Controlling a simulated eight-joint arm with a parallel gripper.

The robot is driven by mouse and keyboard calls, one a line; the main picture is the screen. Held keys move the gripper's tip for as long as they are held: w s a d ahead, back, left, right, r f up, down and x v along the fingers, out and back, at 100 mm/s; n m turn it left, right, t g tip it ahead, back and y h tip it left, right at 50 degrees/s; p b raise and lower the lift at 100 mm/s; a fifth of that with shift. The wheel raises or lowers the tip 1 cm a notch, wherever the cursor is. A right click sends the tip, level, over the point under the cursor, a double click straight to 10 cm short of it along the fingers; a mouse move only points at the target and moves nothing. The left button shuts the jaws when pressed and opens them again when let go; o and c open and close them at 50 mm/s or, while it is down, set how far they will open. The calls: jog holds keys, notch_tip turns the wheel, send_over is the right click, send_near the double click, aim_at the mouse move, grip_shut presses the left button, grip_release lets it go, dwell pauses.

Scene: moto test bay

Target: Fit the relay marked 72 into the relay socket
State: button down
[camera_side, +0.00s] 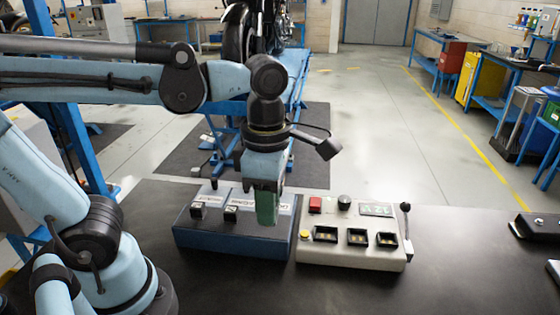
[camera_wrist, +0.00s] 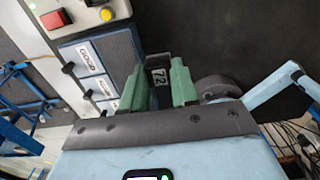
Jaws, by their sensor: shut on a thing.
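My gripper (camera_side: 266,215) hangs over the right part of the dark blue rack, its green fingers pointing down. In the side view the fingers hide this relay. The pale control box stands right of the rack, with a row of three dark framed openings, left (camera_side: 325,234), middle (camera_side: 357,237) and right (camera_side: 387,240). I cannot tell which is the relay socket.
The dark blue rack (camera_side: 215,238) has white labels and small black pieces (camera_side: 198,210) on its left part. The control box (camera_side: 345,257) carries a red button (camera_side: 315,204), a yellow button (camera_side: 304,234), a black knob, a display and a lever (camera_side: 406,220). The dark bench is clear in front.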

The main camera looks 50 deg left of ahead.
jog(key=w+d+r, duration=0.1)
jog(key=w+d, duration=0.3)
jog(key=w, duration=0.4)
jog(key=shift+w+d+f, duration=0.2)
jog(key=shift+w+f, duration=1.5)
jog(key=shift+w+d+f, duration=0.25)
jog(key=shift+w+f, duration=1.45)
jog(key=shift+w+d+f, duration=0.2)
jog(key=shift+w+f, duration=1.5)
jog(key=shift+f, duration=0.6)
jog(key=c, duration=0.8)
grip_release()
